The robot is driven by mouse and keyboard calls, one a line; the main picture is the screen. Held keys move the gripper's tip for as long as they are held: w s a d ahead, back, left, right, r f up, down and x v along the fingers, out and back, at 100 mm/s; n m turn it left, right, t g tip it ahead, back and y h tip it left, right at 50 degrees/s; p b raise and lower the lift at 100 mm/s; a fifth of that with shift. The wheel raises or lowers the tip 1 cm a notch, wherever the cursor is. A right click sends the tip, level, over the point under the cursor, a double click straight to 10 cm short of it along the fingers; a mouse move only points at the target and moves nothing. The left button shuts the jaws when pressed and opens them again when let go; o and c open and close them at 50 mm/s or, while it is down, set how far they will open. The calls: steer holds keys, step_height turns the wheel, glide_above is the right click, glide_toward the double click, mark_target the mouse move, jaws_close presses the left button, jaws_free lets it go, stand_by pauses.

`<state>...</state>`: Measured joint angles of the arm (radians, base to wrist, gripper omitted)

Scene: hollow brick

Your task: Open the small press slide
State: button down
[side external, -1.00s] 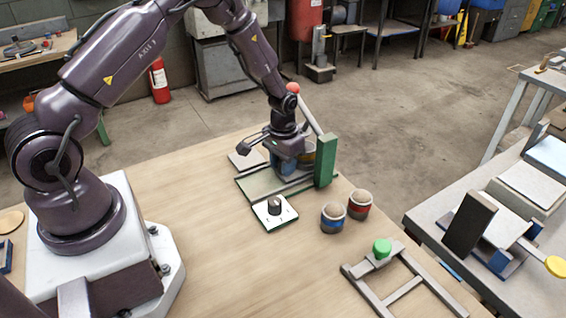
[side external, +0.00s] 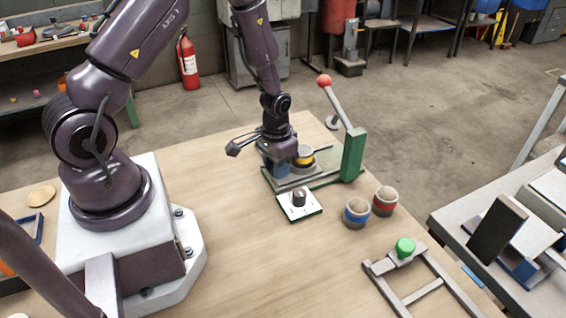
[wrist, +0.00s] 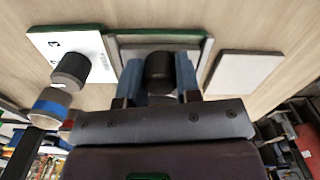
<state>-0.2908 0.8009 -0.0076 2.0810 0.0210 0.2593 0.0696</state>
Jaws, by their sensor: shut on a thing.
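The small press has a green-edged base (side external: 322,180), a green post (side external: 353,155) at its right end and a lever (side external: 337,103) with a red ball. My gripper (side external: 279,170) is low over the left end of the base, apart from the post. In the wrist view my gripper (wrist: 159,78) has its blue fingers on both sides of a dark round knob (wrist: 159,66) on the grey slide plate, shut on it. A yellow-banded round piece (side external: 303,158) sits on the press between my gripper and the post. My gripper hides part of the slide in the side view.
A white dial box (side external: 299,204) with a black knob stands close in front of the press. A blue-banded cup (side external: 356,213) and a red-banded cup (side external: 385,201) stand to its right. A grey frame with a green knob (side external: 405,247) lies nearer. The table's middle front is clear.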

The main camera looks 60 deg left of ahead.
steer(key=c, duration=0.8)
jaws_free()
step_height(320, 180, up, 13)
steer(key=s+d+r+t, duration=0.2)
steer(key=s+d+r, duration=0.1)
steer(key=r, duration=0.3)
steer(key=s+d+r+m+t, duration=0.1)
steer(key=s+d+r, duration=0.2)
steer(key=s+r, duration=0.2)
steer(key=s+d+r+m+t, duration=0.1)
steer(key=s+d+r+t, duration=0.1)
steer(key=r, duration=0.6)
steer(key=s+d, duration=0.1)
steer(key=s, duration=0.1)
steer(key=shift+s+d+r+t, duration=0.25)
steer(key=shift+s+r+t, duration=0.05)
steer(key=shift+s, duration=0.1)
